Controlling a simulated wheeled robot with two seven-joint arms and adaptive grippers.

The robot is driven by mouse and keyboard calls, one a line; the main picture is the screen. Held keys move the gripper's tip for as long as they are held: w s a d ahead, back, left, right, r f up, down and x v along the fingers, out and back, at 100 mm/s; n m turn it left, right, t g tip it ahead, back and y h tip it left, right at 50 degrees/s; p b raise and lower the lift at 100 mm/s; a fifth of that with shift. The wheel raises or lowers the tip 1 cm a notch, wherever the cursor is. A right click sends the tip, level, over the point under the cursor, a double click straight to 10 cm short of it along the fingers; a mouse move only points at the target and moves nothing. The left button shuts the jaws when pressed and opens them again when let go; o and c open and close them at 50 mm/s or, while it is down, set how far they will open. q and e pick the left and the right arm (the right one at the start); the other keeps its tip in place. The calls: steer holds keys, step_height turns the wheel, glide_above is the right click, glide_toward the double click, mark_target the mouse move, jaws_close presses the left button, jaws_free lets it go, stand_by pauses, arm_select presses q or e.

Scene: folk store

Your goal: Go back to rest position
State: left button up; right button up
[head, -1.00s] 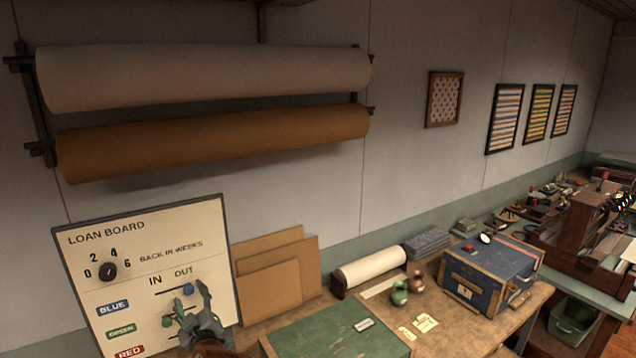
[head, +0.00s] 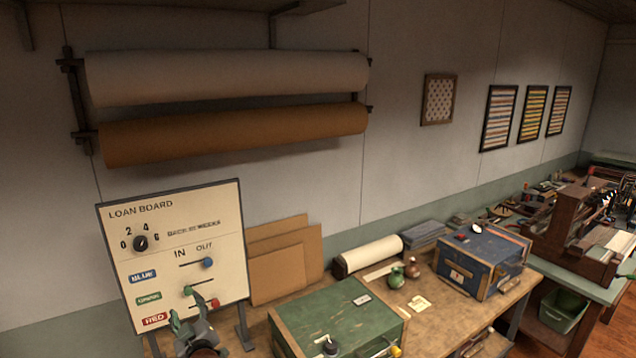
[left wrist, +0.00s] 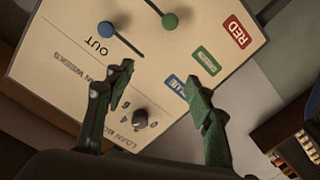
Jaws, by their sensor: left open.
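My left gripper (head: 193,328) is open and empty, low in front of the loan board (head: 222,238) in the head view. In the left wrist view its two fingers (left wrist: 160,105) stand apart with the board beyond them. The board carries a black dial (head: 140,243) and sliders marked IN and OUT. The blue knob (head: 207,262) is at the OUT end, and the green knob (head: 188,291) is at the IN end. The red knob (head: 214,303) is toward OUT, partly near my gripper. My right gripper is not in view.
A green case (head: 340,318) and a blue box (head: 480,262) stand on the wooden bench. Cardboard sheets (head: 278,272) lean behind, beside a cream roll (head: 370,255). Two large paper rolls (head: 230,78) hang on the wall above the board. A side table with a loom stands at the right.

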arm_select(q)
steer(key=s+a+f+m+g+h, duration=0.2)
steer(key=s+a+f+m+g, duration=0.1)
steer(key=s+f, duration=0.9)
steer(key=s+a+f+m+g+h, duration=0.2)
steer(key=s+f+m+g, duration=0.1)
steer(key=s+f, duration=0.9)
steer(key=s+d+f+m+g+h, duration=0.2)
steer(key=s+d+f+m+g, duration=0.15)
steer(key=s+f, duration=0.6)
steer(key=s+d+f+m+g+h, duration=0.2)
steer(key=s+d+f+m, duration=0.15)
steer(key=s, duration=1.15)
step_height(320, 180, down, 32)
steer(key=s+d+g+b, duration=0.1)
steer(key=s+d+b, duration=0.1)
steer(key=s+f+g+h+b, duration=0.1)
steer(key=s+f+b, duration=0.1)
steer(key=s+f, duration=1.7)
steer(key=shift+f+m, duration=0.3)
steer(key=shift+f, duration=0.05)
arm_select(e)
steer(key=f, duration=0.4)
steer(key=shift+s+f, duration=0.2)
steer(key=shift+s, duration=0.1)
